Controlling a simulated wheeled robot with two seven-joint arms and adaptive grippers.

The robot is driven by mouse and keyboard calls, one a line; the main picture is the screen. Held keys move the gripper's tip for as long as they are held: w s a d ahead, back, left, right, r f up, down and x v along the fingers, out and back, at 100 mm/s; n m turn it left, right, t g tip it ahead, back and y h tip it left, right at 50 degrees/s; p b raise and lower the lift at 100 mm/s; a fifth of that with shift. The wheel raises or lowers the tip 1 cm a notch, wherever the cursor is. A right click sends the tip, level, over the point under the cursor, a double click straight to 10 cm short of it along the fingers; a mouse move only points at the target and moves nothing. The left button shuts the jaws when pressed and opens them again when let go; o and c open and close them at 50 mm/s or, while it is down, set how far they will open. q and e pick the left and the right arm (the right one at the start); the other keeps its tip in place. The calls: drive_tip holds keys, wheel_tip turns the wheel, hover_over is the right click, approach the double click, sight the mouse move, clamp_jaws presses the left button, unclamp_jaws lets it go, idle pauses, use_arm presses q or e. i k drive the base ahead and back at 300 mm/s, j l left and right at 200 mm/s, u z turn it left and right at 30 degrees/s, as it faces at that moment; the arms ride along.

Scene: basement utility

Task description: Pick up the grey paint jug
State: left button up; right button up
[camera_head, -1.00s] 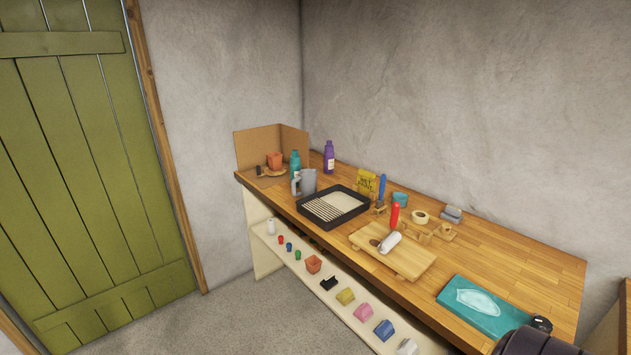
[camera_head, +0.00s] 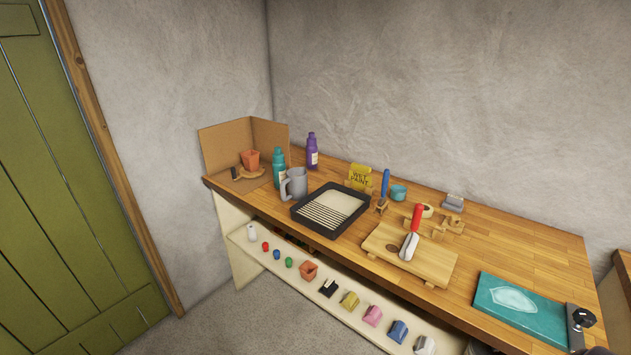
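The grey paint jug (camera_head: 297,183) stands upright on the wooden workbench, with its handle on the left side. A teal bottle (camera_head: 279,168) stands just behind and left of it, and the black paint tray (camera_head: 331,209) lies to its right. A dark piece of my own body shows at the bottom right corner. Neither gripper is in the head view.
The workbench (camera_head: 520,245) also holds a purple bottle (camera_head: 312,152), a yellow wet paint sign (camera_head: 359,177), a wooden board (camera_head: 433,263) with a red-handled tool (camera_head: 413,232), and a teal mat (camera_head: 522,308). A low shelf (camera_head: 240,237) below carries several small items. Floor is clear at the front left.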

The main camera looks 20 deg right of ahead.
sight(296, 180)
drive_tip(key=i+j+z, duration=0.6)
drive_tip(key=j+z, duration=0.25)
drive_tip(key=j, duration=0.2)
drive_tip(key=i, duration=0.05)
